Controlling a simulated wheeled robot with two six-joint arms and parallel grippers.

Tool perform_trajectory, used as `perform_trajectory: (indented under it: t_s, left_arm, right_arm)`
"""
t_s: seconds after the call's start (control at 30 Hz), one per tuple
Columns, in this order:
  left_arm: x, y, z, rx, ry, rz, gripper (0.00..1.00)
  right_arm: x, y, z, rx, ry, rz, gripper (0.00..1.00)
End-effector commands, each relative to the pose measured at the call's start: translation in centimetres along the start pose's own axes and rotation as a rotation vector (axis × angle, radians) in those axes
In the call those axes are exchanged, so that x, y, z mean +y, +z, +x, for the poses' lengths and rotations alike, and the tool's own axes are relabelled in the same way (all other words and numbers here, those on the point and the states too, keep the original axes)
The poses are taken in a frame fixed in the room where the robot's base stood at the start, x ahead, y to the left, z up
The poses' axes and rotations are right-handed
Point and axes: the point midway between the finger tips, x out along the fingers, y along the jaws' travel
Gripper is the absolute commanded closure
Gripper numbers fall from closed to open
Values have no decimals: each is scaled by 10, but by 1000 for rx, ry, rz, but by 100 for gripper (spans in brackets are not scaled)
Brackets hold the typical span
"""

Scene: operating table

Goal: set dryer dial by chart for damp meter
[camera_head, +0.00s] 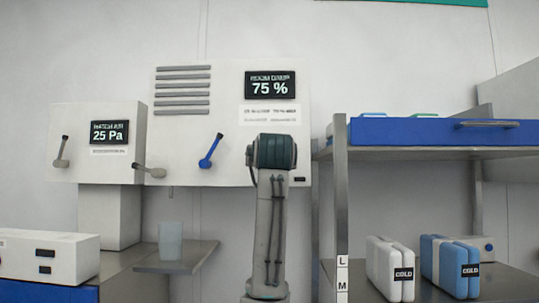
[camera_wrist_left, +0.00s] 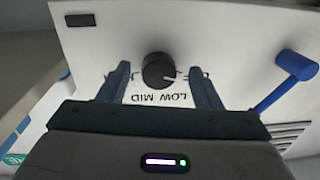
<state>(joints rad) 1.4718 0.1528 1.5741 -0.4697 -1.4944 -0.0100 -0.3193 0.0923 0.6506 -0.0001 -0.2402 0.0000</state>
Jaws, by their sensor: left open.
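The white dryer cabinet (camera_head: 225,120) has a display (camera_head: 270,84) reading 75 % and a chart (camera_head: 270,113) beneath it, too small to read. Its dark round dial (camera_wrist_left: 157,72) shows in the left wrist view, with upside-down labels LOW and MID (camera_wrist_left: 165,99) beside it. A pale pointer mark on the dial points right and slightly down in that picture. My left gripper (camera_wrist_left: 159,74) is open, one finger on each side of the dial, with gaps visible. In the head view my left wrist hides the dial and gripper. My right gripper is not in view.
A blue lever (camera_head: 211,151) is on the cabinet near my left gripper; it also shows in the left wrist view (camera_wrist_left: 285,75). A second white box (camera_head: 95,160) reads 25 Pa and has grey levers. A metal rack (camera_head: 341,185) with COLD packs (camera_head: 391,268) stands at right.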

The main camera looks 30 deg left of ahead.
Motion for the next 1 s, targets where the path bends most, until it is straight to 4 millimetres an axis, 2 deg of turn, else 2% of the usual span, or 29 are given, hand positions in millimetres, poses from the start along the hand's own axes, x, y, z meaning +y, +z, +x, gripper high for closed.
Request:
perform_trajectory:
  t_s: [0.2, 0.43, 0.47, 0.67, 1.0]
  left_arm:
    - [0, 0, 13, 1, 1, -2, 42]
    - [0, 0, 14, 1, 1, -2, 42]
    - [0, 0, 14, 1, 1, -1, 45]
    - [0, 0, 13, 1, 1, -1, 85]
    - [0, 0, 13, 4, 0, 37, 86]
  right_arm:
    - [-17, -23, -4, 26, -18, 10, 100]
    - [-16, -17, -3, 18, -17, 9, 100]
    - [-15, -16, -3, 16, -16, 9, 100]
    - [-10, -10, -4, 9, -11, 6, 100]
    - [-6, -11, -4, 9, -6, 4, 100]
